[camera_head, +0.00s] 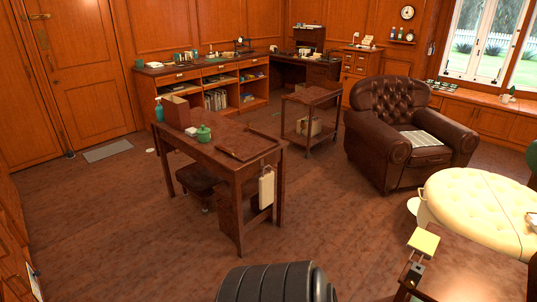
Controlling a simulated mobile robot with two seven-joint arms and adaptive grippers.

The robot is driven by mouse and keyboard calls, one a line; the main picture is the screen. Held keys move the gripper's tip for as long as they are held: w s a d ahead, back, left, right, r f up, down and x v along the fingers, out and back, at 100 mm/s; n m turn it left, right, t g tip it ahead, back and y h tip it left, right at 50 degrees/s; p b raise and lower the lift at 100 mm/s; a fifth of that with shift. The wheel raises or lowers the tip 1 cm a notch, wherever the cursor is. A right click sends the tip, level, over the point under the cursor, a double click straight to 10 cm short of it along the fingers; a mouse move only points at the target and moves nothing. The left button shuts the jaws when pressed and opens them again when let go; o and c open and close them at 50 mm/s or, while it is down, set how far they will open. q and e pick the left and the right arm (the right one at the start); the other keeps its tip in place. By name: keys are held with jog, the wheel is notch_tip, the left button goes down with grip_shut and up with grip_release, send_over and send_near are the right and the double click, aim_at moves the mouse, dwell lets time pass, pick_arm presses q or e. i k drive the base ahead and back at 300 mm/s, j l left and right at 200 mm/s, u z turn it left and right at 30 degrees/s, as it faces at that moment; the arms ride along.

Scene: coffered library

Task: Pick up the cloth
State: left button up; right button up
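I cannot tell for sure which item is the cloth. A pale, flat folded piece that looks like cloth or a newspaper (421,138) lies on the seat of the brown leather armchair (393,150). A cream cloth-like piece (266,187) hangs at the right end of the wooden desk (222,152). A small yellow square item (424,241) sits at the edge of the brown table at the lower right (462,272). Neither of my grippers shows in this view.
A dark ribbed rounded form (275,283) fills the bottom middle. A two-tier trolley (309,100) stands between desk and armchair. A cream tufted ottoman (480,205) is at right. Open floor (345,215) lies between desk and ottoman, and more (95,210) at left.

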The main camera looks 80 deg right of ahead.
aim_at(423, 243)
jog(key=z, duration=2)
